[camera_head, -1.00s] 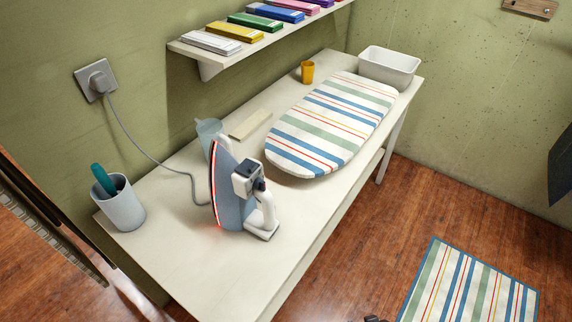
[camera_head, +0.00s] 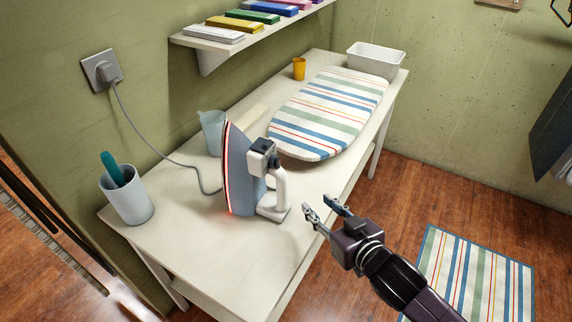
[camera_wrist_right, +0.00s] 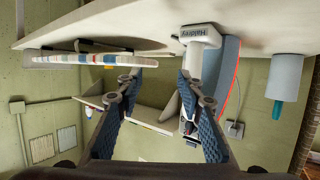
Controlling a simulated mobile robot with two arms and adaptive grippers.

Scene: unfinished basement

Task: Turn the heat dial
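A blue-grey and white iron (camera_head: 240,172) stands upright on its heel on the white table, its soleplate edge glowing red. A white block with a dark top (camera_head: 262,150) sits at its upper body, above the white handle (camera_head: 279,190). I cannot clearly make out the heat dial. My right gripper (camera_head: 316,203) is open and empty, to the right of the iron's heel and apart from it, at the table's front edge. In the right wrist view the iron (camera_wrist_right: 203,48) appears upside down, beyond the right-hand finger of the open gripper (camera_wrist_right: 156,78). My left gripper is not in view.
A grey cord runs from the iron to a wall outlet (camera_head: 101,70). A cup with a teal handle (camera_head: 127,200), a pale blue jug (camera_head: 212,130) and a striped ironing board (camera_head: 325,115) are on the table (camera_head: 225,265). The table's front area is clear.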

